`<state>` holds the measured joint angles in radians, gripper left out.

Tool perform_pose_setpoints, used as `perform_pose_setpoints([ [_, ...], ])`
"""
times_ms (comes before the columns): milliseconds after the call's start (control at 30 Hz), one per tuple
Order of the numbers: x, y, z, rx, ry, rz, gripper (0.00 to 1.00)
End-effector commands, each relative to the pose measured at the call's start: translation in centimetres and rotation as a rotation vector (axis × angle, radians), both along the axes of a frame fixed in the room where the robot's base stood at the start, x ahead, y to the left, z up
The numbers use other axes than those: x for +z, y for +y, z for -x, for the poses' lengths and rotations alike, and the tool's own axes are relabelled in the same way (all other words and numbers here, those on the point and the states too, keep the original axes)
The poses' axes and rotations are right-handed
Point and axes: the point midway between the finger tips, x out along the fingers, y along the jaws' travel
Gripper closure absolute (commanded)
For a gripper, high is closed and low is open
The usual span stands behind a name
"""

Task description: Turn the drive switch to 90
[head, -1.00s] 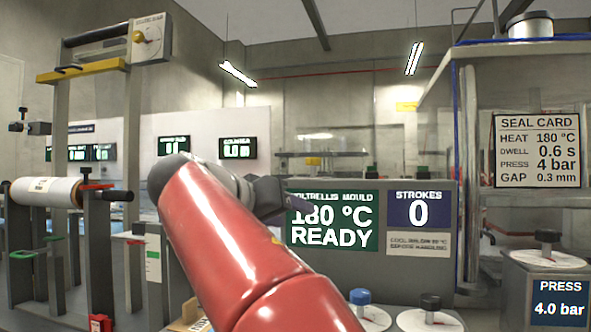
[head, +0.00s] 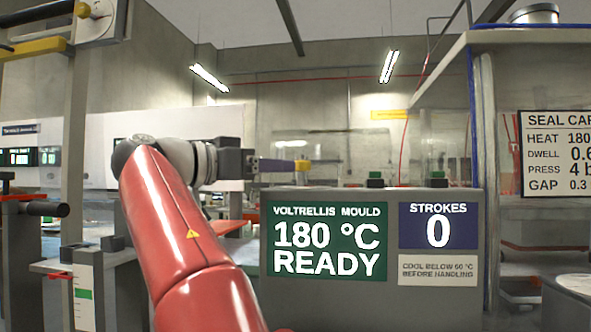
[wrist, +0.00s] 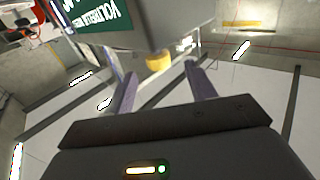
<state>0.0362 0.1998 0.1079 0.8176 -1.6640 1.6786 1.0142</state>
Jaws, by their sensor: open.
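I cannot read a drive switch label or a 90 mark in either view. My gripper (head: 286,165) is level above the left part of the grey mould panel (head: 255,290) in the head view, pointing right. In the wrist view my gripper (wrist: 160,76) has its two fingers apart with nothing between them. A yellow rounded part (wrist: 158,61) shows beyond the fingertips there; a yellow part (head: 301,166) also appears at the fingertips in the head view. I cannot tell whether they touch. A dial box (head: 100,18) is cut off at the upper left.
The panel carries a green VOLTRELLIS MOULD display (head: 326,243) reading 180 °C READY and a STROKES display (head: 437,226) reading 0. Two green-topped parts (head: 375,180) (head: 438,180) stand along its upper edge. A seal card (head: 560,155) hangs at right.

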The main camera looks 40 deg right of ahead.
Motion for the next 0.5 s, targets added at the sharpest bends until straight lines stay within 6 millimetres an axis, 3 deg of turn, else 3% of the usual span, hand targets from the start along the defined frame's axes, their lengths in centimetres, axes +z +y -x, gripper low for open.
perform_pose_setpoints([
  [300, 0.0, -5.1, 0.5, -0.003, 0.001, 0.0, 0.45],
  [500, 0.0, -6.8, 0.5, 0.001, 0.001, 0.0, 0.45],
])
